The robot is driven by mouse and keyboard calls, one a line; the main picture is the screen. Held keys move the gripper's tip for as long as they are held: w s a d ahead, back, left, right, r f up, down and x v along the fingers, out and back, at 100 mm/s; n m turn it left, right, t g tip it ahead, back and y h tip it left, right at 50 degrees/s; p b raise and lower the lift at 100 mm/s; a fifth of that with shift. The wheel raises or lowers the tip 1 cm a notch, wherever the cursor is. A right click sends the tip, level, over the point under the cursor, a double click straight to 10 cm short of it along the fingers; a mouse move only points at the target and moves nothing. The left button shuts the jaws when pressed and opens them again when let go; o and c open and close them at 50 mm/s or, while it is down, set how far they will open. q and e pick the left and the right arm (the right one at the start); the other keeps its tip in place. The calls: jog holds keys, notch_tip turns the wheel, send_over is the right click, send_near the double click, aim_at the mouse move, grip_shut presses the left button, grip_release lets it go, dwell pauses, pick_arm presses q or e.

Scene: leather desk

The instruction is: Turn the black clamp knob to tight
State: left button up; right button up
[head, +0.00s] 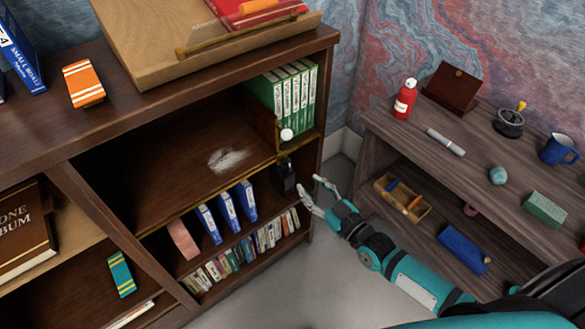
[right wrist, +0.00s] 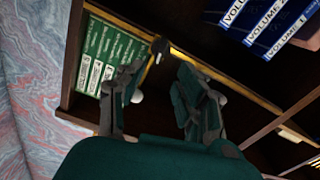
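The black clamp (head: 284,178) sits at the front edge of the bookcase's middle shelf, near its right end. In the right wrist view a dark, knob-like part (right wrist: 160,46) shows at the brass-coloured shelf edge, ahead of the gap between my fingers. I cannot tell how tight it is. My right gripper (head: 312,187) is open and empty, just right of the clamp in the head view. Its spread fingers also show in the right wrist view (right wrist: 162,72), apart from the knob as far as I can see. My left gripper is not in view.
Green binders (head: 287,95) stand above the clamp, with a white ball (head: 287,135) by them. Blue volumes (head: 228,212) stand on the shelf below. A grey wooden desk (head: 476,142) stands to the right, holding a red bottle (head: 404,102). Open floor lies between desk and bookcase.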

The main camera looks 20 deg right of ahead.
aim_at(290, 166)
jog(key=x, duration=0.8)
jog(key=shift+w+a+f, duration=0.1)
jog(key=shift+w, duration=0.05)
grip_shut()
